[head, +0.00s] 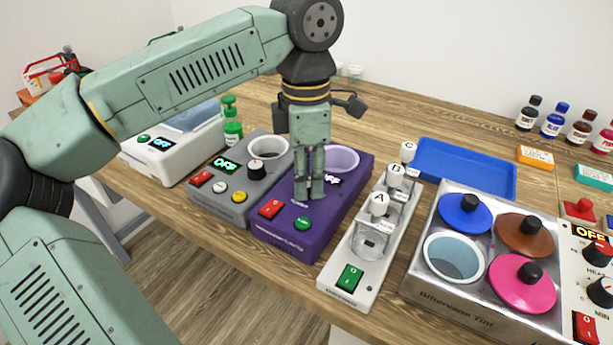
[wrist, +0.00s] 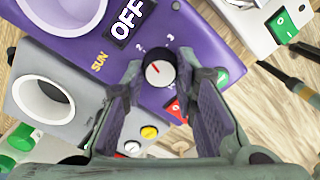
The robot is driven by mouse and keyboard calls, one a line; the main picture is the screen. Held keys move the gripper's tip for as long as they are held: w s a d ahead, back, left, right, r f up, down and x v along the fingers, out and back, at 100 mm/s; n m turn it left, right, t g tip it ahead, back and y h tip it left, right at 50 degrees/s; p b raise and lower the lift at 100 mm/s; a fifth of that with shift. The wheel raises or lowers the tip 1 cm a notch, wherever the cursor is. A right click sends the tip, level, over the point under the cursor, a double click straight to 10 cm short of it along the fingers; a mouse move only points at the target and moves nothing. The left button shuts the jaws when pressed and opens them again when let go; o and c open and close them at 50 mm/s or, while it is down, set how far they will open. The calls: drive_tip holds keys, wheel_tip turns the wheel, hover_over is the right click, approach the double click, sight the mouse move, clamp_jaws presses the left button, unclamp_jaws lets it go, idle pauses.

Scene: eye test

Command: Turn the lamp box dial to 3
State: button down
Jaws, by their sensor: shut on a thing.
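The purple lamp box (head: 296,235) stands mid-table, with a round lavender well, a display (wrist: 130,17) reading OFF, a red switch and a green button. Its dial (wrist: 160,73), black with a pale cap and a small red mark, shows in the wrist view, with the numbers 2 and 3 printed on the panel near it. Where the mark points is too small to tell surely. My gripper (head: 309,192) reaches down onto the box, hiding the dial in the head view. In the wrist view my gripper (wrist: 160,76) has its fingers either side of the dial, shut on it.
A grey box (head: 234,200) with its own black dial and buttons stands close on the left. A white rack (head: 340,283) with lettered A, B and C knobs stands close on the right. Further right are a blue tray (head: 470,185) and a metal unit (head: 440,293) with coloured lids.

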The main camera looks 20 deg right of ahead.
sight(309, 180)
drive_tip(key=m, duration=0.5)
drive_tip(key=shift+m+b, duration=0.3)
drive_tip(key=m, duration=0.4)
drive_tip(key=shift+w+m, duration=0.1)
drive_tip(key=shift+m, duration=0.3)
drive_tip(key=shift+d, duration=0.1)
drive_tip(key=c, duration=1.3)
unclamp_jaws()
drive_tip(key=shift+r, duration=0.15)
wheel_tip(309, 180, up, 12)
drive_tip(key=shift+d, duration=0.15)
